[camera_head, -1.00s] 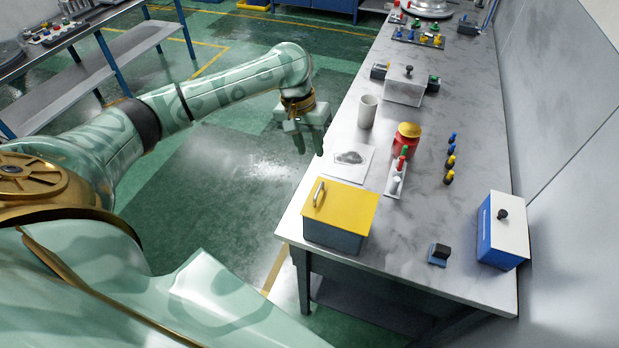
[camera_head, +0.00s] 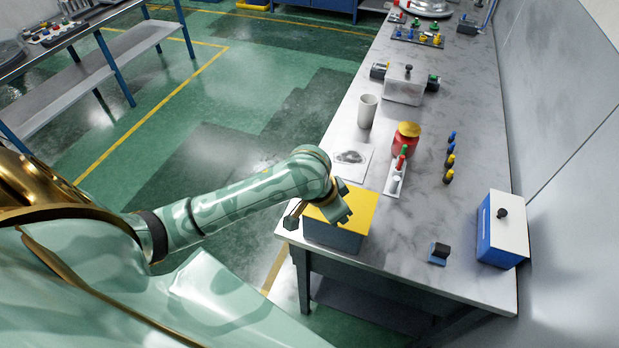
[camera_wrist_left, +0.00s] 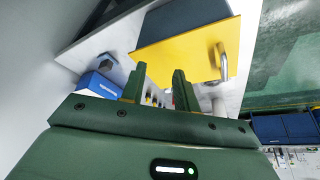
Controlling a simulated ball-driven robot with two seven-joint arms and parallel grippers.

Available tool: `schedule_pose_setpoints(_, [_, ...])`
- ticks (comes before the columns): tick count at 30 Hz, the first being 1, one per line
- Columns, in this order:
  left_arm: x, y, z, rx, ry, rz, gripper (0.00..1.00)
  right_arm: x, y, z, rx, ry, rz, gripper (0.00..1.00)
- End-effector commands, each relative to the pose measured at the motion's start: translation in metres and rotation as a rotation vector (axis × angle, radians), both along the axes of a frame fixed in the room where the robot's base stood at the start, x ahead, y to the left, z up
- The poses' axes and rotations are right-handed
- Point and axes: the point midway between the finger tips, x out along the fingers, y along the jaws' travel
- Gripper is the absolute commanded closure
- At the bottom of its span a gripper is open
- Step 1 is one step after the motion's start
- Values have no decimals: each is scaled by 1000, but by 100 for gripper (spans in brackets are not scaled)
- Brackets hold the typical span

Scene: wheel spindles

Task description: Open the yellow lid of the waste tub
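The waste tub (camera_head: 335,238) is a grey-blue box on the near left corner of the bench. Its flat yellow lid (camera_head: 364,210) looks closed. My left gripper (camera_head: 338,212) is over the lid's left part in the head view and hides the handle there. In the left wrist view the lid (camera_wrist_left: 185,52) lies beyond the fingertips, and its silver bar handle (camera_wrist_left: 222,62) is right of the fingers. The left gripper (camera_wrist_left: 157,85) is open, with nothing between its fingers. The tub's dark side (camera_wrist_left: 185,18) shows at the top. My right gripper is not in view.
On the bench behind the tub are a printed sheet (camera_head: 350,165), a white cup (camera_head: 367,112), a red jar with yellow top (camera_head: 406,137) and a small white rack (camera_head: 396,180). A blue-and-white box (camera_head: 503,230) and a small dark block (camera_head: 439,253) stand right.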

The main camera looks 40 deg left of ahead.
Motion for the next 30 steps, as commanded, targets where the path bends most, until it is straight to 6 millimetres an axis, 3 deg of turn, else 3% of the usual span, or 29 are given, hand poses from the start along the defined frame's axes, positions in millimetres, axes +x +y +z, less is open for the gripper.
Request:
schedule_pose_setpoints(3, [-19, -6, -17, 36, -72, -35, 69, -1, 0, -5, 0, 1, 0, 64])
schedule_pose_setpoints(8, [-39, 3, -48, 111, -132, -40, 69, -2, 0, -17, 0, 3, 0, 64])
schedule_pose_setpoints(21, [-61, 22, -142, 172, -102, -4, 69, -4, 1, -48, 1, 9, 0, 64])
schedule_pose_setpoints(30, [-67, 26, -167, 176, -88, 6, 69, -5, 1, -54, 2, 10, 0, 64])
